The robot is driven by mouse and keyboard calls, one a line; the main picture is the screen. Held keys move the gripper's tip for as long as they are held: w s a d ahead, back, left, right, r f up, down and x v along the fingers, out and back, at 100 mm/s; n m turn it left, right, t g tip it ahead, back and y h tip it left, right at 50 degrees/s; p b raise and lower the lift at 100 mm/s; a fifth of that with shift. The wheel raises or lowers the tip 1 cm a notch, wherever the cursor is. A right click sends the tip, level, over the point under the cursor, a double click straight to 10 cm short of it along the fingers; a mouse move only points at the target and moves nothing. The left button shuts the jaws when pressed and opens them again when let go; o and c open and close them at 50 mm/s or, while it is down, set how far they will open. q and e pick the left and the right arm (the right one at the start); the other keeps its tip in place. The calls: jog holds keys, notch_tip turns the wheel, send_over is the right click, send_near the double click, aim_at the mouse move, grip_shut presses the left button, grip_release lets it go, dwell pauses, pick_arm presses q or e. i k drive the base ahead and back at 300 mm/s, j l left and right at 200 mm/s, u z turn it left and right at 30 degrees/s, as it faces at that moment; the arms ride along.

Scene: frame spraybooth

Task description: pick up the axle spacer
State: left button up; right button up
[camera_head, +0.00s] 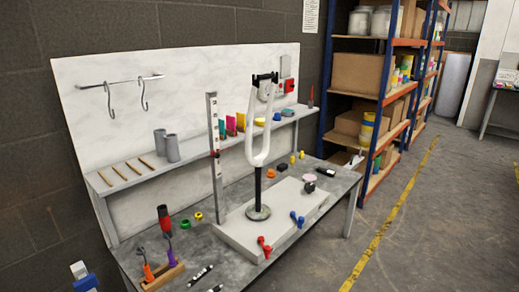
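A white bicycle fork (258,130) stands upside down on a black post in the middle of the bench, on a grey slab (236,237). A small black piece (265,78) spans the two fork tips at the top; it may be the axle spacer, but I cannot tell for sure. Small red (264,246) and blue (297,219) pieces lie on the slab. A small black piece (309,187) lies towards its back right. Neither of my grippers shows clearly in view.
A tall slotted upright (215,150) stands just left of the fork. The back shelf (137,175) holds grey cylinders and coloured cards. A wooden holder (164,275) with tools stands at the front left. Blue-framed racking (380,80) is behind right; the floor at right is clear.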

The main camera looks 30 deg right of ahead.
aim_at(264, 76)
jog(key=i+j, duration=0.2)
jog(key=i+j+z, duration=0.15)
jog(key=z, duration=0.3)
jog(key=i+j+z, duration=0.25)
jog(key=z, duration=0.2)
